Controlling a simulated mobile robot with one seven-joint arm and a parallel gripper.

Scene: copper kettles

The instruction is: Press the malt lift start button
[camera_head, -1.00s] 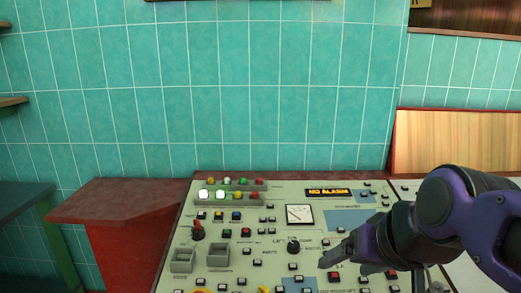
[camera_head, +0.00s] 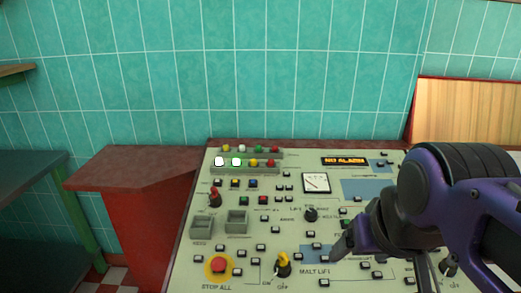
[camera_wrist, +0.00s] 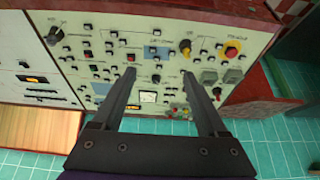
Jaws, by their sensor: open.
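The control panel (camera_head: 190,250) is a pale desk with many small buttons, lamps and switches. The printed "MALT LIFT" label (camera_head: 315,270) is near its front, right of a yellow rotary switch (camera_head: 283,264). I cannot tell which small button is the malt lift start; my arm hides part of the panel right of the label. My gripper (camera_head: 338,254) is above the panel, beside the label in the picture. In the wrist view my gripper (camera_wrist: 158,74) has its two fingers wide apart with nothing between them, over the panel. A red button (camera_wrist: 131,57) shows near the left fingertip.
A red stop button (camera_head: 218,265) on a yellow ring, labelled "STOP ALL", is at the panel's front left. Raised switches (camera_head: 214,199) and a black knob (camera_head: 310,215) stick up. A red cabinet (camera_head: 145,200) stands left of the panel. A tiled wall (camera_head: 220,75) is behind.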

